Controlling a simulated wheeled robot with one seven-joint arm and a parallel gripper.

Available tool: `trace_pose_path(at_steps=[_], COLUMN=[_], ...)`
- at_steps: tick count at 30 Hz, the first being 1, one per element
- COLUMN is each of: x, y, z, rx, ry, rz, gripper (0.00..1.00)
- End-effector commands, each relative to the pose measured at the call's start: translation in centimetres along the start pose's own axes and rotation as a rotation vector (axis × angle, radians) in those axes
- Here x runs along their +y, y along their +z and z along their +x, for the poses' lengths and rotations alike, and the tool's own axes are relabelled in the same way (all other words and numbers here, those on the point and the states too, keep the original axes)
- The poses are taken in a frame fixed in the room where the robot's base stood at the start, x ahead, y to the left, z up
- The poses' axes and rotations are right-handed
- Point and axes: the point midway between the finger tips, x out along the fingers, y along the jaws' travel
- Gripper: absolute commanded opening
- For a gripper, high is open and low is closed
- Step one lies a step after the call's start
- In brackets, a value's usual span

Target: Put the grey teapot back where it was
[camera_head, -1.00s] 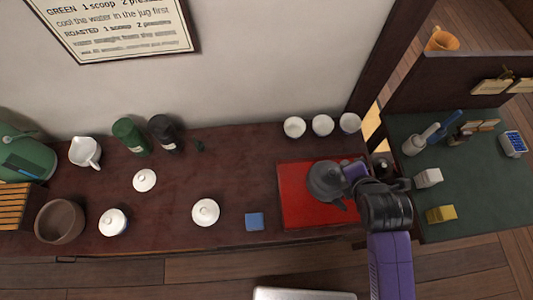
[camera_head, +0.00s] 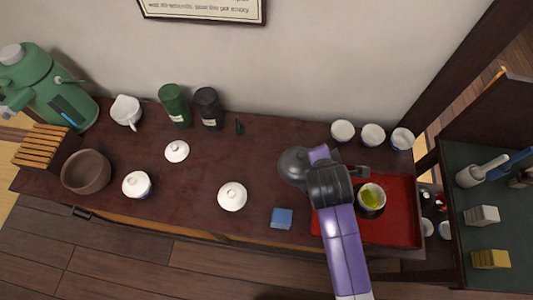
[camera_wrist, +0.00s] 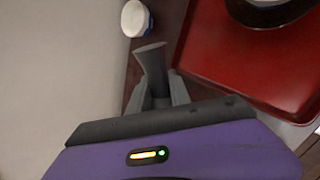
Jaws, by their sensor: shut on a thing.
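The grey teapot (camera_head: 292,166) is in the head view, beside the left end of the red tray and in front of the wall. My gripper (camera_head: 319,156) is at the teapot's right side, and my arm hides part of the pot. In the wrist view my gripper (camera_wrist: 155,88) is shut on the teapot's grey handle (camera_wrist: 152,60). The pot's body is not visible there. Whether the pot touches the table cannot be told.
The red tray (camera_head: 404,226) holds a cup of green tea (camera_head: 371,197). Three white cups (camera_head: 373,135) stand behind it. A blue block (camera_head: 282,218), a white lidded pot (camera_head: 232,196) and dark canisters (camera_head: 208,108) stand leftward.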

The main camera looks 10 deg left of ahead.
Motion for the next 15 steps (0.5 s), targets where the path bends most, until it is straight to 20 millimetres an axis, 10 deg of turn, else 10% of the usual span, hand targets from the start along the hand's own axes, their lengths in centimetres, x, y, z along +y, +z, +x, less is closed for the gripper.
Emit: trace_pose_path(at_steps=[6,15], x=[9.0,15.8], y=[-4.1,-6.2], z=[-1.8,-5.9], rx=[-0.081,-0.170], ry=[-0.041,-0.102], rz=[0.125,0.258], gripper=[0.00,0.00])
